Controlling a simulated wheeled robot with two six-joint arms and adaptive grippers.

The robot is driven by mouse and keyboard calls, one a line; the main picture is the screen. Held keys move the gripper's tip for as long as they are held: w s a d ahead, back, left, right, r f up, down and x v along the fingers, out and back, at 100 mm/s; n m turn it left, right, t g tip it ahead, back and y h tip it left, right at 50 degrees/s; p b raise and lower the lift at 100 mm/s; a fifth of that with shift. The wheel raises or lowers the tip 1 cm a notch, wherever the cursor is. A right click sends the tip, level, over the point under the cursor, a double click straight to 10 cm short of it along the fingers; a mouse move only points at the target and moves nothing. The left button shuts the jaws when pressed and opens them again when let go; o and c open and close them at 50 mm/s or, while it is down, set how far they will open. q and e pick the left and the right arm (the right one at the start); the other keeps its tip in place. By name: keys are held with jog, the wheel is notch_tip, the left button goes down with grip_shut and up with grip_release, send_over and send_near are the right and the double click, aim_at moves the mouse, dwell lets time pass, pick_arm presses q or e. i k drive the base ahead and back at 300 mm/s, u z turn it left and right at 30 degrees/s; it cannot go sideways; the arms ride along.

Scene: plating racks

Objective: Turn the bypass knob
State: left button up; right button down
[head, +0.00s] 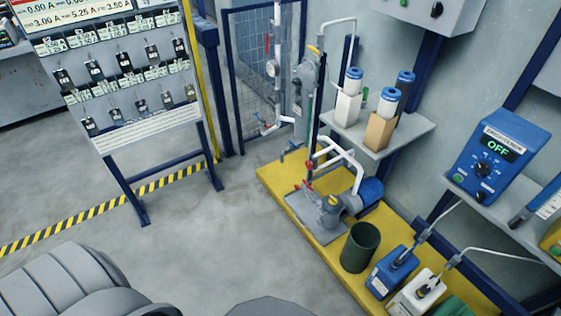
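No part in view is readably labelled as the bypass knob, so I cannot tell which one it is. Small red handles (308,186) sit on the piping of a grey pump unit (331,205) on a yellow platform. A blue handle (291,148) sticks out to the left of the pipes. A blue control box (503,150) on the right shelf has a dark round knob (483,168), and its display reads OFF. Neither of my grippers is in view.
The yellow platform (275,183) also holds a dark green bin (360,247), a blue canister (389,272) and a white canister (416,293). A wall shelf (402,138) holds filter cartridges. A tag board (120,75) stands left. The grey floor (200,245) between is clear.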

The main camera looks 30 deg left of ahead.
aim_at(309, 164)
jog(key=u, duration=1.6)
jog(key=i, duration=2.9)
jog(key=z, duration=3.7)
